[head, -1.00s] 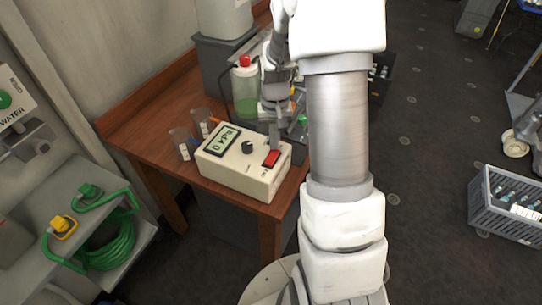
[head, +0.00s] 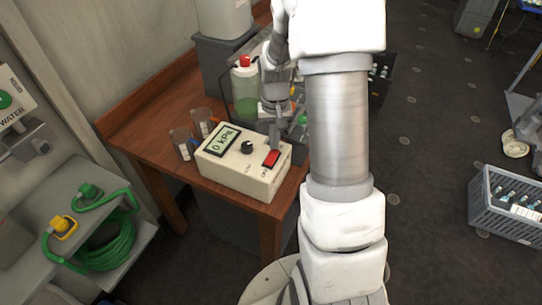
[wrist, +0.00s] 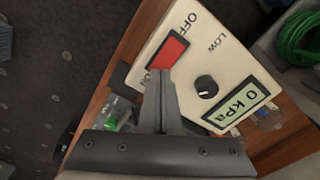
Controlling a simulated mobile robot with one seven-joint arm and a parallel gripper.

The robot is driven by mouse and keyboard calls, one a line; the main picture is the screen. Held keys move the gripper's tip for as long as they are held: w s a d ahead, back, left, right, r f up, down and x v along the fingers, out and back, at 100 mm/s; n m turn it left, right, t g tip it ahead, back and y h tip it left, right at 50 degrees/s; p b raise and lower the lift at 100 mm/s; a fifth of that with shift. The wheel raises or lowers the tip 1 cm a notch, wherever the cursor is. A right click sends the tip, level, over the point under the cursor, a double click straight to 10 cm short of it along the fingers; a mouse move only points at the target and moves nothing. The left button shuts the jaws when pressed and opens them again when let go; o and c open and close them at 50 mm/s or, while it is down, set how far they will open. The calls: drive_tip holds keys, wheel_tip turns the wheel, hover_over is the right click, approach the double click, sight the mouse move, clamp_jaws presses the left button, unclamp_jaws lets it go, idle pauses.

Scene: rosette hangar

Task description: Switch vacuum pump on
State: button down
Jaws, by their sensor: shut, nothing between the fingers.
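The vacuum pump is a cream box (head: 236,178) on the wooden table, and its display (head: 221,139) reads 0 kPa. It has a black knob (head: 247,147) and a red rocker switch (head: 271,159). In the wrist view the red switch (wrist: 168,50) sits between the words OFF and ON, beside the knob (wrist: 206,86) and display (wrist: 239,107). My gripper (wrist: 160,75) is shut and empty, its fingertips at the ON end of the switch. In the head view my gripper (head: 275,147) points down at the switch. I cannot tell whether it touches.
Two clear beakers (head: 191,133) stand left of the pump. A bottle with a red cap and green liquid (head: 245,88) and a dark rack (head: 381,72) are behind. A shelf with a green hose (head: 108,245) is at the left. A grey crate (head: 512,205) stands on the floor at right.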

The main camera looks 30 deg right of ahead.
drive_tip(key=shift+f+b, duration=0.75)
drive_tip(key=shift+f, duration=0.2)
idle(0.6)
drive_tip(key=shift+r, duration=0.1)
drive_tip(key=shift+r+p, duration=2.4)
drive_tip(key=shift+r, duration=1)
wheel_tip(320, 180, up, 14)
drive_tip(key=n+t, duration=0.2)
drive_tip(key=t, duration=0.1)
hover_over(274, 152)
drive_tip(key=s+a, duration=0.6)
drive_tip(key=a, duration=0.1)
drive_tip(key=s+a+r+n+t, duration=0.1)
drive_tip(key=s+a+r, duration=0.1)
drive_tip(key=s, duration=0.4)
drive_tip(key=s+a+r+n+t, duration=0.1)
drive_tip(key=s+a+r, duration=0.2)
drive_tip(key=s+r, duration=0.2)
drive_tip(key=shift+s+a+t, duration=0.2)
drive_tip(key=shift+s+t, duration=0.1)
drive_tip(key=shift+s, duration=0.55)
drive_tip(key=shift+d, duration=0.1)
